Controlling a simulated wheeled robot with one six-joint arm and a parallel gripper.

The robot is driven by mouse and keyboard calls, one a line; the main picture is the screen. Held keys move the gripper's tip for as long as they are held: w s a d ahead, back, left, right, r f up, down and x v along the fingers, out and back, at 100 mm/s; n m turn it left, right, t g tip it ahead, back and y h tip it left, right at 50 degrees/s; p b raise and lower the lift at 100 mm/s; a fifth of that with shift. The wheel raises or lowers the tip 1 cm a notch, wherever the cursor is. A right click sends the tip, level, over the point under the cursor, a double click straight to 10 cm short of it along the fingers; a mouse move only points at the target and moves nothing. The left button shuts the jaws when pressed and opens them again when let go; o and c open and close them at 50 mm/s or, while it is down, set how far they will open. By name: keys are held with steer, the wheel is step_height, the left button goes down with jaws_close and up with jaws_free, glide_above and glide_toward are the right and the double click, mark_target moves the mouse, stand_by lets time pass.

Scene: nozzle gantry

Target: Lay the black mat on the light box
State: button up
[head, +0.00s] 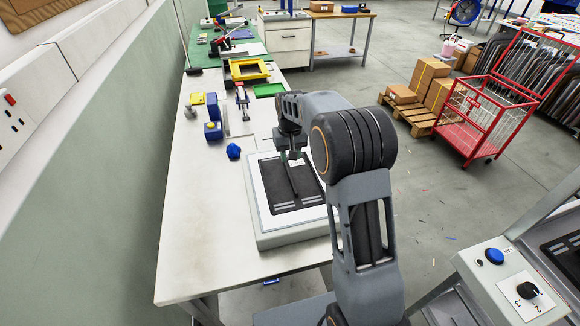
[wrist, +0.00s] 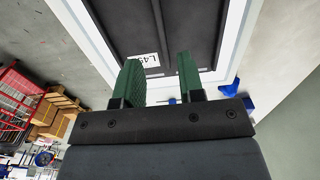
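The black mat (head: 285,200) lies flat on the white top of the light box (head: 290,238), with a pale margin showing around it. In the wrist view the black mat (wrist: 195,35) has a white label near its edge, and the white border of the light box (wrist: 236,35) shows beside it. My gripper (head: 292,157) is over the far end of the mat. In the wrist view my gripper (wrist: 158,72) has its two green fingers apart with nothing between them. My arm hides part of the light box's right side in the head view.
The bench's near left part (head: 200,240) is clear. A control panel (head: 510,280) stands at the right.

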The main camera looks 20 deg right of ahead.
steer(key=s+r+t, duration=0.2)
steer(key=s+r, duration=0.8)
steer(key=s+f+t, duration=0.1)
steer(key=s+t, duration=0.1)
steer(key=s, duration=1.4)
steer(key=shift+f+t, duration=0.2)
steer(key=shift+t, duration=0.1)
